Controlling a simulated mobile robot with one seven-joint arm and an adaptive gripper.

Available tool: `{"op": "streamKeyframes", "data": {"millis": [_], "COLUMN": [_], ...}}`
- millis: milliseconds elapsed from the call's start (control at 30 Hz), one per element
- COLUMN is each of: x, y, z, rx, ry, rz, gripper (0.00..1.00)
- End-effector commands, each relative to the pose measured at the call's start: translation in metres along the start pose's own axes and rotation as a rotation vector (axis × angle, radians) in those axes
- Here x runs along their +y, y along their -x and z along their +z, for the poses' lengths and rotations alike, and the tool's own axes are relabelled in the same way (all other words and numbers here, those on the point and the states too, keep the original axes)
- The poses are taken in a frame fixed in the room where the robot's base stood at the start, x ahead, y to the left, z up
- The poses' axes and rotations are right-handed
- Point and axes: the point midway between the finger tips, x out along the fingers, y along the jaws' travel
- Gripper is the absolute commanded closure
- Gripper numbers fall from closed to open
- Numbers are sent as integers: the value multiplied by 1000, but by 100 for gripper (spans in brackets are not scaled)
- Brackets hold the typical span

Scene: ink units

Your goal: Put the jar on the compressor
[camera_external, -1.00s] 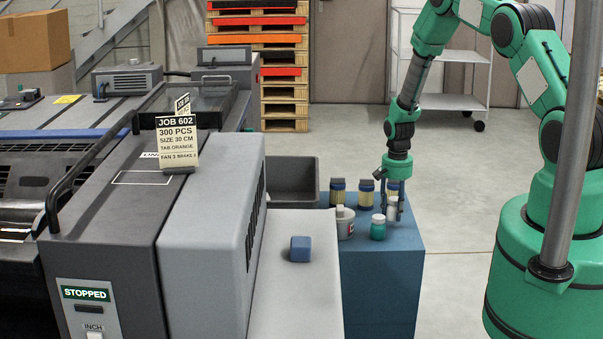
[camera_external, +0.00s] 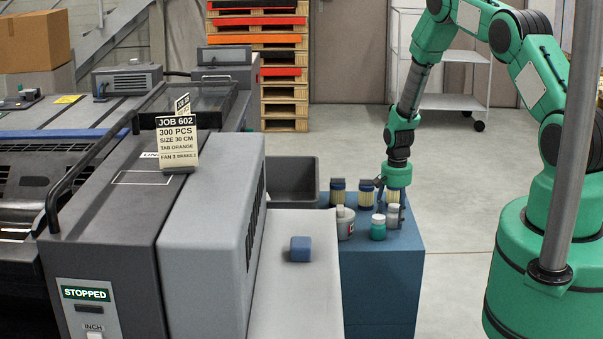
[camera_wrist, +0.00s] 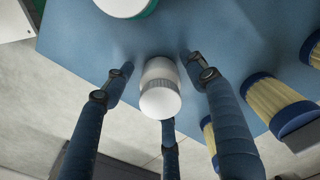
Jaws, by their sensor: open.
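A small jar (camera_wrist: 160,88) with a white lid and greyer body stands on the blue cabinet top (camera_external: 408,239); it also shows in the external view (camera_external: 393,216). My gripper (camera_wrist: 158,64) is open, its dark blue fingers spread around this jar with gaps visible at the sides. In the external view my gripper (camera_external: 398,206) points down at the cabinet's right part. A teal jar with a white lid (camera_external: 378,228) stands just left and in front. I cannot tell which grey unit is the compressor; one boxy unit (camera_external: 127,79) sits on the machine at left.
A pale tub (camera_external: 345,222) and several yellow filters with dark blue caps (camera_external: 366,194) crowd the cabinet. A blue block (camera_external: 300,248) lies on the pale top beside the grey machine (camera_external: 205,220). A dark bin (camera_external: 292,178) is behind. A pole (camera_external: 578,150) stands at right.

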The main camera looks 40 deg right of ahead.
Motion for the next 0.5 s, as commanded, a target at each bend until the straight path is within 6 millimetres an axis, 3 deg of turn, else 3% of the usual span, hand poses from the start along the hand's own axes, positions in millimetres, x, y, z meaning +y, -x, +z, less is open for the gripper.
{"op": "streamKeyframes", "data": {"millis": [267, 500], "x": [0, 0], "y": [6, 29], "z": [-1, -1], "rx": [1, 2], "ry": [0, 0], "rz": [-1, -1], "gripper": [43, 43]}}
